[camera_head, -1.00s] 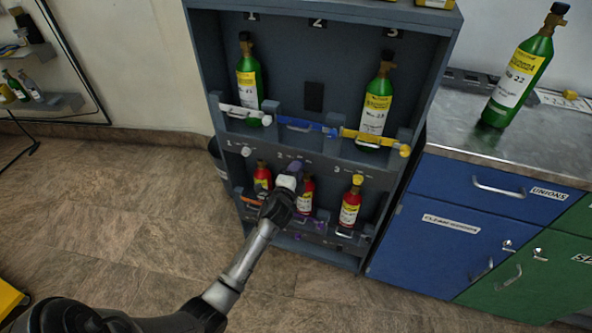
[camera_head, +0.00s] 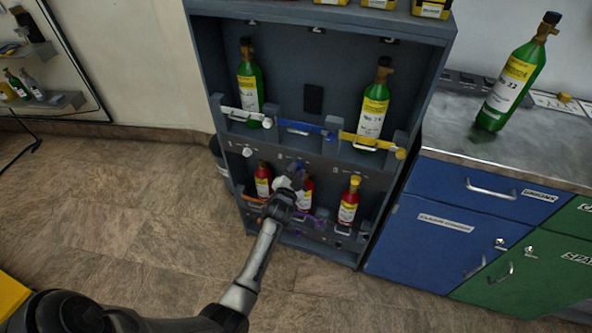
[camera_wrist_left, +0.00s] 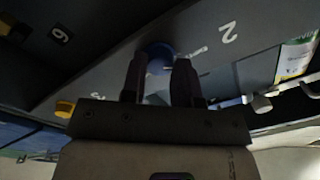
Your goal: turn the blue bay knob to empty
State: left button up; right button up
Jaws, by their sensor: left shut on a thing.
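The blue knob (camera_wrist_left: 160,57) is on the grey panel beside the numeral 2 in the left wrist view. The two dark fingers of my left gripper (camera_wrist_left: 160,72) are on either side of it and shut on it. In the head view my left gripper (camera_head: 296,172) is at the middle of the rack's panel and hides the knob there. The blue bar (camera_head: 302,127) crosses the middle upper bay, which holds no bottle. The knob's pointer cannot be made out, and small lettering beside it is unreadable.
The rack (camera_head: 196,60) has green bottles in its outer upper bays and red bottles below. A yellow knob (camera_wrist_left: 65,108) is near my gripper. A green bottle (camera_head: 515,75) stands on the counter (camera_head: 455,125) at right. Floor in front is open.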

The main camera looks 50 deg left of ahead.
dwell(0.4)
pick_arm(q)
jog(key=o, duration=0.9)
jog(key=shift+o, duration=0.2)
jog(key=shift+s+d, duration=0.15)
jog(key=shift+s, duration=0.1)
jog(key=p+v, duration=0.4)
jog(key=v, duration=0.9)
jog(key=shift+p, duration=0.4)
jog(key=shift+s+f+n, duration=0.1)
jog(key=shift+n, duration=0.2)
